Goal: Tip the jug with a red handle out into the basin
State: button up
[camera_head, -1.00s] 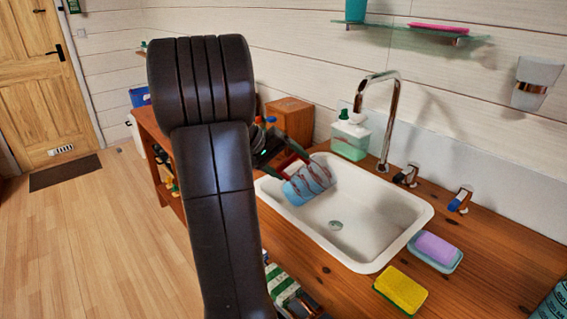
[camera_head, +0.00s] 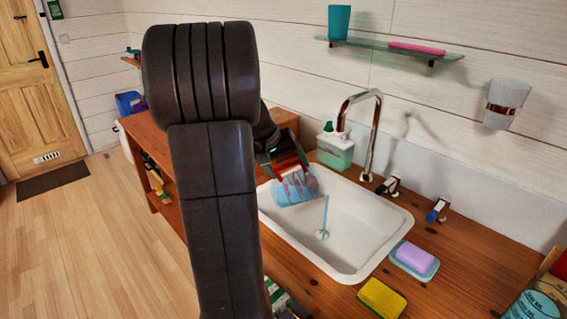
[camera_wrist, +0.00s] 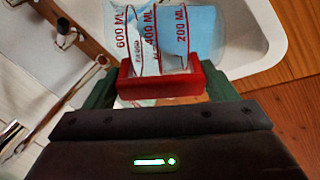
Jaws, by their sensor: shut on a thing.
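The jug (camera_head: 297,188) is clear, with blue liquid inside. It is tipped on its side over the left part of the white basin (camera_head: 355,268). A thin blue stream (camera_head: 325,212) falls into the basin near the drain. In the wrist view the jug (camera_wrist: 188,30) shows red volume marks, with blue liquid towards its far end. My gripper (camera_head: 276,163) is shut on the red handle (camera_wrist: 160,86), at the basin's back left edge. My arm hides part of the counter and the basin's left side.
A chrome tap (camera_head: 371,130) and a green soap bottle (camera_head: 335,150) stand behind the basin. A purple soap on a dish (camera_head: 414,258) and a yellow sponge (camera_head: 381,298) lie at the right front. A glass shelf (camera_head: 390,46) hangs above.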

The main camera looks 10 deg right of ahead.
jog(key=shift+s+d+r+t+y+p, duration=0.25)
jog(key=shift+d+r+y+p, duration=0.65)
jog(key=shift+p, duration=0.85)
jog(key=shift+s+d+r+t+y+p, duration=0.2)
jog(key=shift+d+r+y+p, duration=0.65)
jog(key=shift+p, duration=0.85)
jog(key=p, duration=0.1)
jog(key=d+y+p, duration=0.1)
jog(key=d+p, duration=0.1)
jog(key=shift+s+d+r+m, duration=0.2)
jog(key=shift+s+r+m, duration=0.05)
jog(key=shift+r+m, duration=0.1)
jog(key=shift+p+v, duration=0.85)
jog(key=d+r+y+p, duration=0.1)
jog(key=r+p, duration=0.2)
jog(key=r, duration=1)
jog(key=d+r+y+p, duration=0.2)
jog(key=r+p, duration=0.1)
jog(key=r, duration=1)
jog(key=shift+s+d+t, duration=0.25)
jog(key=shift+d+t, duration=0.1)
jog(key=shift+t, duration=0.1)
